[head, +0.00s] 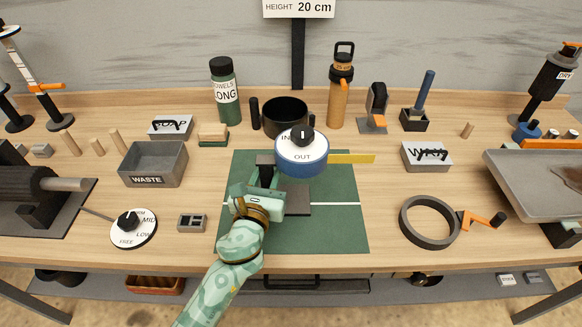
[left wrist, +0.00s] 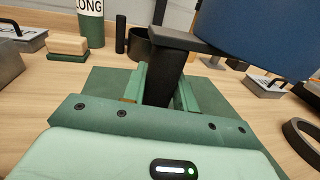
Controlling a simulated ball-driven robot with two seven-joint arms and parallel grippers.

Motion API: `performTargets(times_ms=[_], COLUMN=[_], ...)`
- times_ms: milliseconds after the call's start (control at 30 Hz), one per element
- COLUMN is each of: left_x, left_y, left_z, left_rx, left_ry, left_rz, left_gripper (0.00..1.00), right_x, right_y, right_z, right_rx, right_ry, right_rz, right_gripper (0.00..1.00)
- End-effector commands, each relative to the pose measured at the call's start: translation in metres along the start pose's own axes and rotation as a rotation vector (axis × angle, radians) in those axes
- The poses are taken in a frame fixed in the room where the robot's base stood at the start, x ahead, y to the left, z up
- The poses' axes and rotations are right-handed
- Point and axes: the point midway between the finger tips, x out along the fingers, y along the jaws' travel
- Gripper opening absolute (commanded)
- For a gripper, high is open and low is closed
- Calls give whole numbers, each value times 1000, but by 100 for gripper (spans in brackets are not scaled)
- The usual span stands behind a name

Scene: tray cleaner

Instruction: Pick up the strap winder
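My left gripper (head: 267,181) is over the green mat, just left of and below the drum. In the left wrist view, the winder's dark upright handle (left wrist: 165,76) stands between my left gripper's two fingers (left wrist: 161,88), which look closed against it. A dark arm joins the handle to the blue drum (left wrist: 262,35), which appears clear of the table. My right gripper is not in view.
A dark plate (head: 291,202) lies on the green mat (head: 340,228). A black pot (head: 285,112) and an orange bottle (head: 338,100) stand behind. A WASTE bin (head: 153,178) and dial (head: 133,229) are left; a dark ring (head: 429,240) and tray are right.

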Motion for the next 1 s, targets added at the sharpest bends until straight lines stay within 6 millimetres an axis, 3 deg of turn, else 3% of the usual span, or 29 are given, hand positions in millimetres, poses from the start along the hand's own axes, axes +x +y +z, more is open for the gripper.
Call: performTargets(times_ms=[67,367,567,667,900,1000], left_x=[0,0,0,0,-47,-73], left_y=[0,0,0,0,-14,-22], left_z=[0,3,24,44,102,109], left_rx=[0,-2,-1,1,-1,-3], left_ry=[0,-3,-8,-10,-10,-4], left_rz=[0,-1,-2,-2,-3,-2], left_gripper=[0,0,0,0,0,0], right_x=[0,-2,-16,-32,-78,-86], right_y=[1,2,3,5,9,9], right_z=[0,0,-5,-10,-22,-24], right_rx=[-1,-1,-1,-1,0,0], right_ry=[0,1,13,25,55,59], right_rz=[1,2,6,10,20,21], right_gripper=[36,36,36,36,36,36])
